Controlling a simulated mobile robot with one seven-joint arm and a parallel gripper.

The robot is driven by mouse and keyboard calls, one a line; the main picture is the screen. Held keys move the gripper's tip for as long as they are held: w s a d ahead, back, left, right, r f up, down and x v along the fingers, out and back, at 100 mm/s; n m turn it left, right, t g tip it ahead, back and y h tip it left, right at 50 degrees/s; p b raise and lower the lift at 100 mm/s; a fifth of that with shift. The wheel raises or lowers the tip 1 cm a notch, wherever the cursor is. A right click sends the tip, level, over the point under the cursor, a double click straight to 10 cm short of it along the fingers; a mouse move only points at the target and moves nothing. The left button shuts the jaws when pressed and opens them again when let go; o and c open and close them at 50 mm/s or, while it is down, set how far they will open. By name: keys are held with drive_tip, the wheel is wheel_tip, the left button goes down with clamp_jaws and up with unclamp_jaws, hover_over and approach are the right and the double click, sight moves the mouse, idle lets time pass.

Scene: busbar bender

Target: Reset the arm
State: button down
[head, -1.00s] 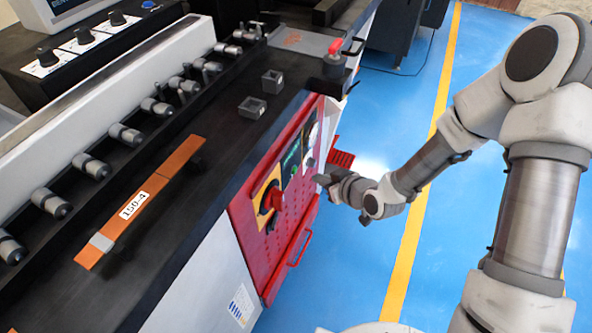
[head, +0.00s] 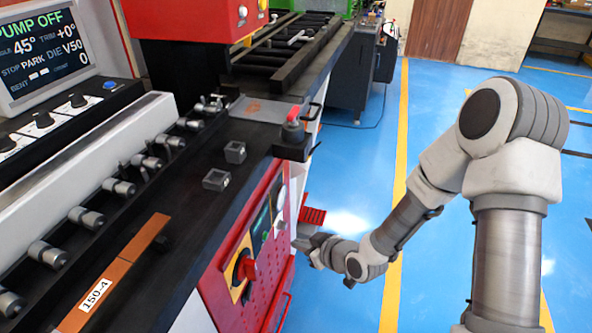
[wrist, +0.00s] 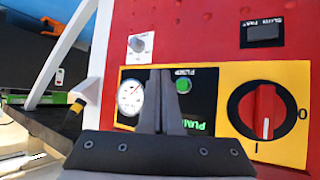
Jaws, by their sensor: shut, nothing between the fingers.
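My gripper (head: 312,246) is at the end of my arm, in front of the red control panel (head: 266,262) on the bender's side. In the wrist view my gripper's fingers (wrist: 160,100) are together and empty. Behind them are a black plate with a round gauge (wrist: 130,97) and a green button (wrist: 183,86). A red rotary switch (wrist: 264,110) on a yellow plate is to their right, its white mark toward the "I" label. The switch also shows in the head view (head: 244,268). I cannot tell whether the fingertips touch the panel.
The display (head: 42,50) reads PUMP OFF. A copper bar (head: 112,272) labelled 150-4 and two small grey blocks (head: 235,152) lie on the black bench top. A red-topped post (head: 293,130) stands at the bench corner. Blue floor (head: 425,280) is open to the right.

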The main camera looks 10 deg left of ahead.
drive_tip(key=d+r+m+t+h, duration=0.1)
drive_tip(key=d+r+m+h, duration=0.55)
drive_tip(key=d+r, duration=1.25)
drive_tip(key=s+d+r+m+g+h, duration=0.1)
drive_tip(key=s+d+r+m, duration=0.15)
drive_tip(key=s+r, duration=0.45)
drive_tip(key=s+d+r+m+h, duration=0.1)
drive_tip(key=s+d+r+m, duration=0.2)
drive_tip(key=s, duration=0.9)
wheel_tip(320, 180, up, 15)
drive_tip(key=n+p, duration=0.1)
drive_tip(key=p, duration=1.3)
drive_tip(key=shift+d+g+p, duration=0.2)
drive_tip(key=shift+g+p, duration=0.1)
drive_tip(key=shift+p, duration=0.1)
drive_tip(key=shift+w+a, duration=0.1)
drive_tip(key=shift+a, duration=0.05)
